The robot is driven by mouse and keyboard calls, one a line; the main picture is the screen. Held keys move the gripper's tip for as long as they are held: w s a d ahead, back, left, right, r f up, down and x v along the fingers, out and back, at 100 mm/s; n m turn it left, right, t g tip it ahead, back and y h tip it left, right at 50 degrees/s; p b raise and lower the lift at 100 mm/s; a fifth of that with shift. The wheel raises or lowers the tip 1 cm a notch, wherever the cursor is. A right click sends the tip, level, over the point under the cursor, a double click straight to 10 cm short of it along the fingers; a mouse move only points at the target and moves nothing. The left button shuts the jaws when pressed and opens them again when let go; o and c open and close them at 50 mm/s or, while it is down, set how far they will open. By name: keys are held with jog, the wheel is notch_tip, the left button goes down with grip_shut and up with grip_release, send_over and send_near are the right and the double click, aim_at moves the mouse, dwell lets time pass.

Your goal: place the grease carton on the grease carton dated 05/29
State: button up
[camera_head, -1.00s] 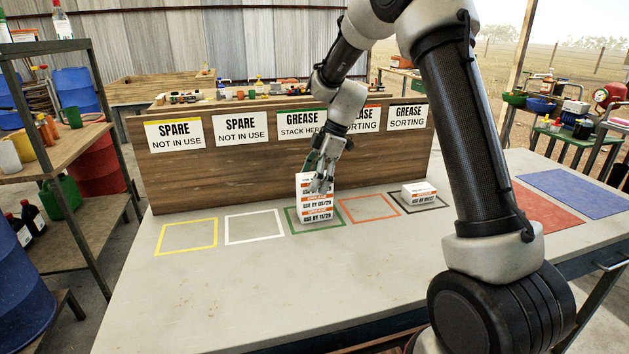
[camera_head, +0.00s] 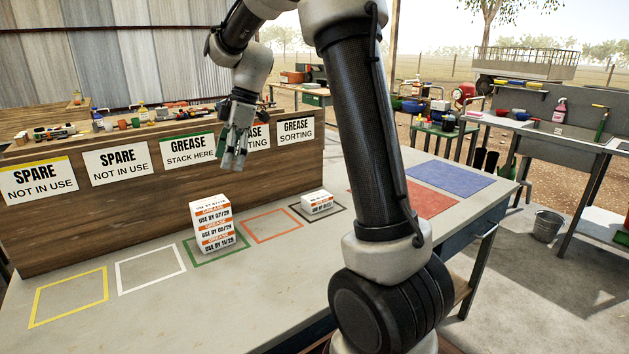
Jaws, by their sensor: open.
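A stack of white grease cartons (camera_head: 212,226) with orange bands stands upright inside the green square (camera_head: 231,253). Its printed dates appear to read 07/29 on top, 05/29 in the middle and 11/29 at the bottom, but the print is small. A single grease carton (camera_head: 317,203) lies apart in the dark square (camera_head: 338,213) to the right; its date is too small to read surely. My gripper (camera_head: 234,160) is open and empty, fingers pointing down, above and slightly right of the stack, apart from it, in front of the signs.
An orange square (camera_head: 272,239) between stack and single carton is empty. The white square (camera_head: 150,284) and yellow square (camera_head: 69,312) are empty too. A wooden board (camera_head: 100,222) with signs stands behind. Red (camera_head: 428,202) and blue (camera_head: 449,177) mats lie right.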

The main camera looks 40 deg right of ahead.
jog(key=s+d+r+m+t+h, duration=0.1)
jog(key=s+d+r+m, duration=0.15)
jog(key=s, duration=0.45)
jog(key=s+d+r+m+t+h, duration=0.1)
jog(key=s+d+r+m, duration=0.2)
jog(key=s, duration=0.4)
jog(key=s+d+f+m+t+h, duration=0.1)
jog(key=s+f+m, duration=0.1)
jog(key=s+m, duration=0.3)
jog(key=s+d+f+m+t+h, duration=0.1)
jog(key=s+m, duration=0.4)
jog(key=s, duration=0.6)
jog(key=shift+s+d+f, duration=0.25)
jog(key=shift+d+f, duration=0.1)
jog(key=shift+d, duration=0.4)
